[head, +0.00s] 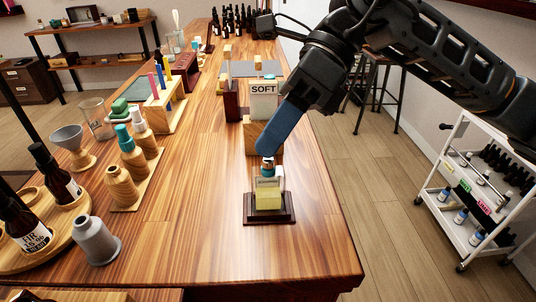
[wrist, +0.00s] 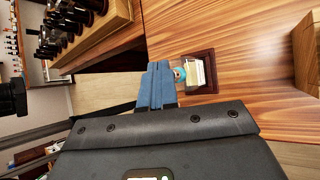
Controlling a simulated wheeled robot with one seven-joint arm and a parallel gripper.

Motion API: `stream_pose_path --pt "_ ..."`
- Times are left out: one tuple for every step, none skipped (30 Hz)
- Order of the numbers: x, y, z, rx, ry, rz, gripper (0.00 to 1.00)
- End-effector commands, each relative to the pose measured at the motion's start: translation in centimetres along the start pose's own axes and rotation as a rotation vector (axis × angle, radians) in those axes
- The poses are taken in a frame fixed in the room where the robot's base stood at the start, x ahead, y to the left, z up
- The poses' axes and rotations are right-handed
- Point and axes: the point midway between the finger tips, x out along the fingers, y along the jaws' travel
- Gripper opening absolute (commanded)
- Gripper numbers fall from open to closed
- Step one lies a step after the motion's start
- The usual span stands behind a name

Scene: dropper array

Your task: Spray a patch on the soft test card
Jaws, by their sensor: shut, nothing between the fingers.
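A squat bottle with pale yellow contents (head: 268,199) and a teal-and-white top (head: 268,167) stands upright on a dark wooden base (head: 283,217) near the table's front. It also shows in the wrist view, with its blue top (wrist: 180,73) beside my fingers. My gripper (head: 266,150) is shut and empty, its blue fingers slanting down to just above the bottle's top. I cannot tell whether they touch it. The fingers also show in the wrist view (wrist: 159,66). The white card marked SOFT (head: 264,103) stands behind the bottle, partly hidden by my arm.
Wooden-stand bottles (head: 126,158), a grey cone-shaped spool (head: 96,240) and a round tray of dark bottles (head: 62,238) fill the table's left side. Clear table lies between them and the dark base. A white cart (head: 466,190) stands right of the table.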

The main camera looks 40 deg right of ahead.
Motion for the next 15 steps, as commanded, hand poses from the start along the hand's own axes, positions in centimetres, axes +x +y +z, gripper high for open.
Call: stream_pose_path --pt "-0.13 0.08 0.09 -0.001 0.001 -0.001 0.0" --pt "-0.22 0.15 0.16 -0.001 0.001 -0.001 0.0" --pt "-0.34 0.25 0.25 -0.001 0.0 0.0 0.0" --pt "-0.43 0.33 0.33 0.0 0.0 0.0 0.0" --pt "-0.52 0.41 0.4 0.0 0.001 0.0 0.0" --pt "-0.63 0.49 0.48 0.0 0.001 0.0 0.0" --pt "-0.69 0.54 0.53 0.0 0.001 0.0 0.0" --pt "-0.75 0.58 0.57 0.0 0.001 0.0 0.0" --pt "-0.79 0.62 0.6 0.0 0.001 0.0 0.0" --pt "-0.8 0.63 0.61 0.0 0.001 0.0 0.0" --pt "-0.81 0.63 0.62 0.0 0.0 0.0 0.0" --pt "-0.81 0.63 0.61 0.0 0.0 0.0 0.0" --pt "-0.81 0.63 0.61 0.0 0.0 0.0 0.0" --pt "-0.81 0.63 0.61 0.0 0.0 0.0 0.0" --pt "-0.81 0.63 0.61 0.0 0.0 0.0 0.0"
